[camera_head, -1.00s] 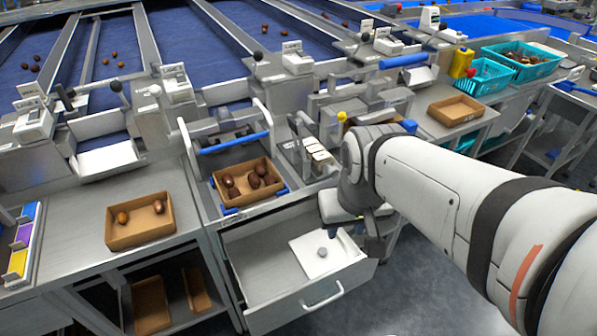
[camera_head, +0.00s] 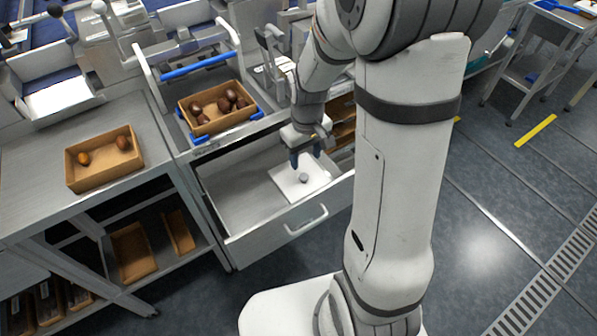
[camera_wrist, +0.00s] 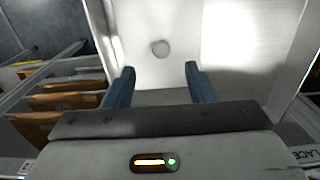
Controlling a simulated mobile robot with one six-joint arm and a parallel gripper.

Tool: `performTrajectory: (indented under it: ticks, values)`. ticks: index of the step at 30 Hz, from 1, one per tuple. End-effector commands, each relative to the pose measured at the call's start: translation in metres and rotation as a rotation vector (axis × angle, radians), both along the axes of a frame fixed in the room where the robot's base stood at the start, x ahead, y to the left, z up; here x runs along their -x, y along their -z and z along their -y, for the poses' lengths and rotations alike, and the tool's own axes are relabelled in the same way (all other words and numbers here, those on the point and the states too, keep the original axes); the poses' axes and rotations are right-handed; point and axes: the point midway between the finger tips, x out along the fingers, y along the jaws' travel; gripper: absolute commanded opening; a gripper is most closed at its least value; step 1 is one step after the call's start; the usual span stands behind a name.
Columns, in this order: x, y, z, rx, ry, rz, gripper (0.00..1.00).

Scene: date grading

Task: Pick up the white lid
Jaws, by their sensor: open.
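The white lid (camera_head: 289,187) lies flat in the right part of an open drawer (camera_head: 240,205). It is a square plate with a small round grey knob (camera_head: 304,178) at its middle. In the wrist view the lid (camera_wrist: 135,60) is ahead of my fingers, and its knob (camera_wrist: 160,48) shows between and beyond the fingertips. My gripper (camera_head: 306,160) is above the lid, pointing down, with its fingers apart and nothing between them. In the wrist view my gripper (camera_wrist: 160,72) is also open. A gap between fingers and knob seems to remain, but its size is hard to tell.
A cardboard tray of dates (camera_head: 218,122) stands above the drawer on a scale-like stand. Another cardboard tray with dates (camera_head: 103,175) is on the left bench. The drawer front (camera_head: 285,225) and its side walls stand around the lid. The drawer's left part is empty.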

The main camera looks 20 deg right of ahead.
Motion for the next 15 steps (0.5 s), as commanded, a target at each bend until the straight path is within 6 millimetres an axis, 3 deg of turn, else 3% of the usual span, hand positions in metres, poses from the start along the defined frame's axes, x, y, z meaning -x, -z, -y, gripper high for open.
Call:
performTrajectory:
  ticks: [15]
  values:
    - [-0.003,0.067,-0.003,0.0,-0.003,-0.005,0.5]
